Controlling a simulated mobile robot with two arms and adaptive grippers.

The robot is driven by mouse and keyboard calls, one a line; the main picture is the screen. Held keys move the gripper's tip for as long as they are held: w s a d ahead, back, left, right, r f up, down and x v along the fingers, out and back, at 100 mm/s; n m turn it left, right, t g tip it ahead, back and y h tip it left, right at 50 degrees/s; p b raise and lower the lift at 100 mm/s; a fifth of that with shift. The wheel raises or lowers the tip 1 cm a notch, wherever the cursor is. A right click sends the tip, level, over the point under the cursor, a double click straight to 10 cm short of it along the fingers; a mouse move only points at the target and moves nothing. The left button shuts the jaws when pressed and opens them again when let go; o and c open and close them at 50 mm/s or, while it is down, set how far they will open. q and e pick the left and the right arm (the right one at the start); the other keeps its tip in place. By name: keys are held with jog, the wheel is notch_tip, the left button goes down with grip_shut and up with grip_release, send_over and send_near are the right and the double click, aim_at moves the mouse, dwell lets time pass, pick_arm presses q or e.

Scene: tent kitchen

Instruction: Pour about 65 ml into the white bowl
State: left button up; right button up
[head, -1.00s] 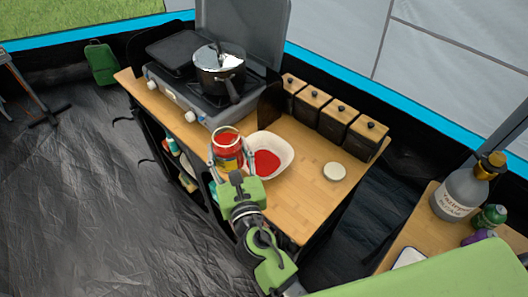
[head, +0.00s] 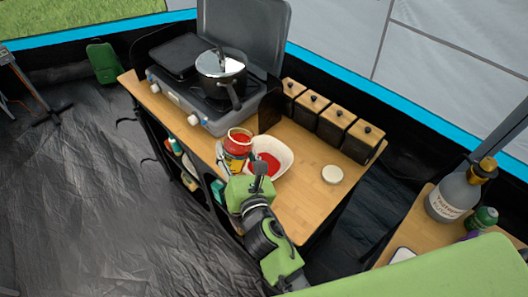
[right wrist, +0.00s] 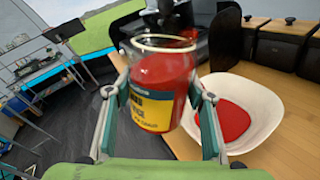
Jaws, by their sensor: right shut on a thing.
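My right gripper (head: 237,159) is shut on a glass jar (head: 238,146) of red sauce with a yellow and blue label. The jar is open at the top and leans slightly toward the bowl in the head view. It fills the middle of the right wrist view (right wrist: 160,85). The white bowl (head: 286,161) stands on the wooden counter just right of the jar. A pool of red sauce (right wrist: 232,120) lies in the bowl. No stream shows between jar and bowl. My left gripper is not in view.
A stove (head: 208,118) with a lidded pot (head: 220,72) stands behind the jar. A round white lid (head: 332,174) lies right of the bowl. The counter (head: 310,205) in front is clear.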

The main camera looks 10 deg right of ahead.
jog(key=m+p, duration=0.1)
jog(key=d+r+m+p, duration=0.1)
jog(key=p, duration=0.1)
jog(key=shift+w+d+r+m+g+y, duration=0.15)
jog(key=shift+w+d+m+g+y, duration=0.15)
jog(key=shift+g, duration=0.1)
jog(key=shift+f+m, duration=0.3)
jog(key=shift+a+f+m+y, duration=0.1)
jog(key=shift+f+m+y, duration=0.05)
jog(key=shift+m+y, duration=0.2)
jog(key=shift+a+f+m+g+b, duration=0.1)
jog(key=shift+f+m+g+b, duration=0.25)
jog(key=shift+f+m, duration=0.35)
jog(key=shift+f, duration=0.25)
jog(key=shift+f+m+y+b, duration=0.15)
jog(key=shift+m+y+b, duration=0.1)
jog(key=shift+m+b, duration=0.15)
